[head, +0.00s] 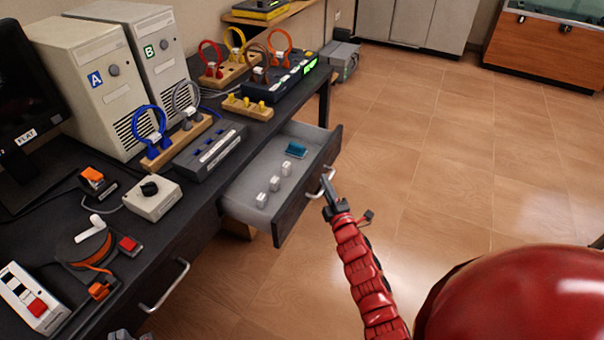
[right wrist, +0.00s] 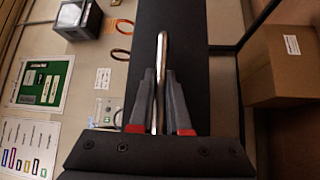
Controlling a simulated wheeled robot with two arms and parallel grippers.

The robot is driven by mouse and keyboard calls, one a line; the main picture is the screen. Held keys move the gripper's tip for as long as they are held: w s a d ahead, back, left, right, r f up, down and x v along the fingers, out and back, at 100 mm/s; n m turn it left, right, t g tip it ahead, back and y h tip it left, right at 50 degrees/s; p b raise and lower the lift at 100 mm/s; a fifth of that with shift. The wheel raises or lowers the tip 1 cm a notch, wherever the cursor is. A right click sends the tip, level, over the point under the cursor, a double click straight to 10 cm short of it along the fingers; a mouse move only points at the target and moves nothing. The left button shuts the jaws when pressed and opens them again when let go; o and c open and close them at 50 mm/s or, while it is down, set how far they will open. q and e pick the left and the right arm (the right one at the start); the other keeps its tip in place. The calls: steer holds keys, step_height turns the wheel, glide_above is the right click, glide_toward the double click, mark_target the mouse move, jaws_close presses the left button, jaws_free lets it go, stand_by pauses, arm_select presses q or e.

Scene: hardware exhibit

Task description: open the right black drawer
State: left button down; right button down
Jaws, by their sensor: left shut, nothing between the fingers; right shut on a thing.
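The right black drawer (head: 305,195) stands pulled out from under the desk in the head view. Its grey inside shows several small whitish blocks and a teal piece (head: 296,150). My right gripper (head: 328,190) is shut on the drawer's metal handle (head: 331,177). In the right wrist view the handle (right wrist: 162,70) runs between the two fingers (right wrist: 160,110), in front of the black drawer front (right wrist: 205,60). My left gripper (head: 130,335) only just shows at the bottom edge, shut and empty, below the closed left drawer's handle (head: 165,287).
The black desk (head: 150,225) carries two computer towers (head: 85,85), cable loops on wooden blocks, a grey box (head: 210,150) and a knob box (head: 152,197). The tiled floor (head: 440,140) right of the drawer is clear. A cardboard box (right wrist: 285,65) shows in the wrist view.

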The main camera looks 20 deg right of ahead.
steer(key=s+d, duration=0.7)
steer(key=s, duration=0.2)
steer(key=shift+s+d+p, duration=0.25)
steer(key=shift+s+p, duration=0.05)
steer(key=c, duration=0.9)
jaws_free()
steer(key=s, duration=0.5)
steer(key=s+a+f, duration=0.1)
steer(key=s, duration=0.5)
steer(key=s+a+f, duration=0.1)
steer(key=s, duration=0.5)
steer(key=shift+a+f, duration=0.15)
